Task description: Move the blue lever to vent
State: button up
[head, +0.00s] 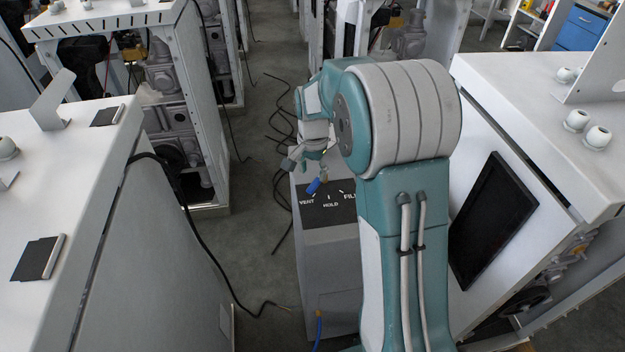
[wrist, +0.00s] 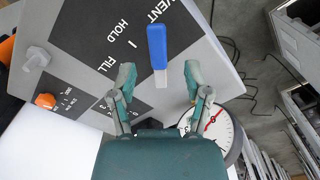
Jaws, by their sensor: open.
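The blue lever (wrist: 157,45) has a grey stem (wrist: 160,78) and stands over a black panel (wrist: 95,30) marked VENT, HOLD and FILL. In the wrist view its blue end lies by the VENT label. In the head view the lever (head: 314,185) also shows on the VENT side of the panel (head: 330,212). Whether it sits exactly at the VENT mark I cannot tell. My gripper (wrist: 158,82) is open, its two fingers on either side of the stem with visible gaps. In the head view my gripper (head: 306,163) is just above the lever, partly hidden by my arm.
A round gauge (wrist: 215,128) with a red needle lies close to my right finger. A grey knob (wrist: 36,58) and an orange knob (wrist: 45,100) are at the left. White cabinets (head: 60,240) flank the dispenser. Cables (head: 280,130) lie on the grey floor.

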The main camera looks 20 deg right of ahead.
aim_at(312, 184)
notch_tip(312, 184, up, 8)
jog(key=shift+a, duration=0.1)
dwell(0.5)
jog(key=s+a+r+n+t, duration=0.2)
jog(key=s+n, duration=0.1)
jog(key=s, duration=0.6)
jog(key=s+a+r+n+t, duration=0.1)
jog(key=s+a+r+n, duration=0.1)
jog(key=s, duration=0.6)
jog(key=s+a+r+n+t, duration=0.2)
jog(key=s+n, duration=0.3)
jog(key=s, duration=0.4)
jog(key=shift+s+a+r+t, duration=0.3)
jog(key=shift+r, duration=0.35)
jog(key=shift+d, duration=0.15)
dwell(2.1)
